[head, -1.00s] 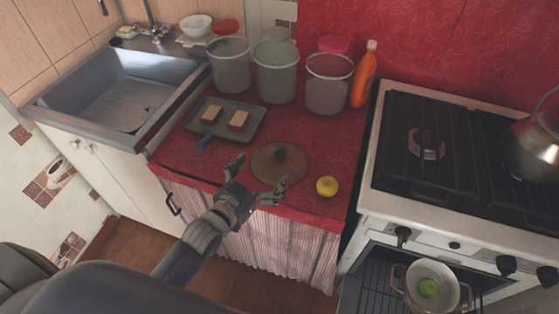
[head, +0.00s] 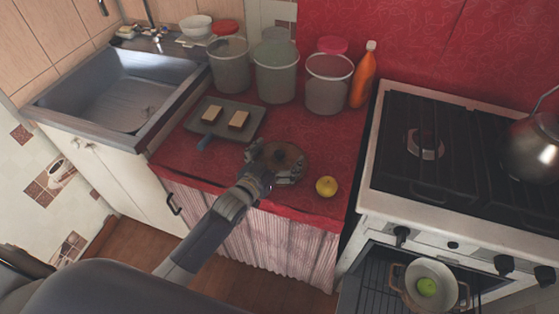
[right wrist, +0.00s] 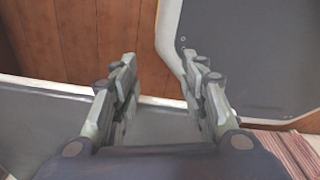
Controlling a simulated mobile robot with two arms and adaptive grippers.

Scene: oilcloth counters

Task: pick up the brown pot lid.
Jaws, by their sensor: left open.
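The brown pot lid (head: 299,157) lies flat on the red counter in the head view, a round disc with a dark knob (head: 280,156). My left gripper (head: 275,158) is over the lid, its open fingers on either side of the knob. I cannot tell whether the fingers touch it. The gripper hides the left and front part of the lid. My right gripper (right wrist: 165,85) shows only in the right wrist view. Its fingers are apart with nothing between them.
A yellow lemon (head: 326,186) sits just right of the lid. A grey tray (head: 245,113) with two pale blocks is behind left. Clear buckets (head: 327,85) and an orange bottle (head: 364,75) stand at the back. The stove (head: 365,190) is at right, the sink (head: 62,115) at left.

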